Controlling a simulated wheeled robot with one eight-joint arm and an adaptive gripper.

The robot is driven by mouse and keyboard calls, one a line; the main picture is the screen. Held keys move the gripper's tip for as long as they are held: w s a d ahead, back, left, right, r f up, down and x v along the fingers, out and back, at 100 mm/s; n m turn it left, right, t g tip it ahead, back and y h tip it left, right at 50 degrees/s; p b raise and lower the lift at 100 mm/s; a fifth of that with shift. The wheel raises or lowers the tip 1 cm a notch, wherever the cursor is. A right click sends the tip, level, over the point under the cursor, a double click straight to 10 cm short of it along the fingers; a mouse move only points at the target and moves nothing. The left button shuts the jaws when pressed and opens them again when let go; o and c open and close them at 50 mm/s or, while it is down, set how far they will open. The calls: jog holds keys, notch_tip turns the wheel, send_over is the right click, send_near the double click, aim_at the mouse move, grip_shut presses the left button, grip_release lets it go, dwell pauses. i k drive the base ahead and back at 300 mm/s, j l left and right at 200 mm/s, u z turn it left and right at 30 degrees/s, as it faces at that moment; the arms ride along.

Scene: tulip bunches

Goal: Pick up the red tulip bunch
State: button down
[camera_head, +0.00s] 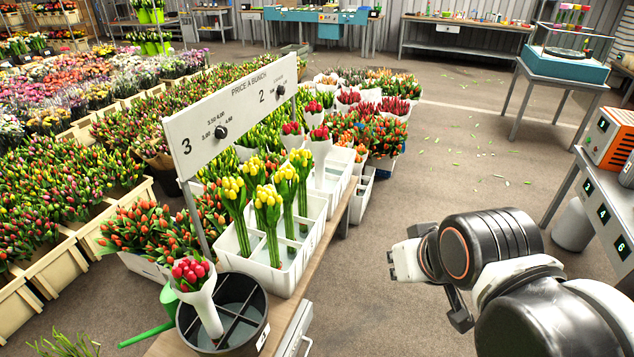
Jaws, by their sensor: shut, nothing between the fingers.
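A red tulip bunch (190,272) in a white paper wrap stands tilted in a round black bucket (262,310) with crossed dividers, at the near end of the wooden bench. It is in a left compartment; the others I can see hold no flowers. More red bunches in white wraps (319,135) stand farther back along the bench, behind the yellow ones. My gripper (397,262) is at the right of the bench, above the floor, well apart from every bunch. It is shut and empty, seen partly from behind my arm.
A white crate (283,279) with several yellow tulip bunches (267,205) stands beyond the bucket. A price board (235,105) on posts rises over the bench. A green watering can (150,333) is at the left. A counter with numbered buttons (606,215) stands right.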

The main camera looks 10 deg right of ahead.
aim_at(193, 279)
jog(key=u, duration=1.3)
jog(key=k+j, duration=0.45)
jog(key=j, duration=0.15)
jog(key=k+j, duration=0.45)
jog(key=j, duration=0.15)
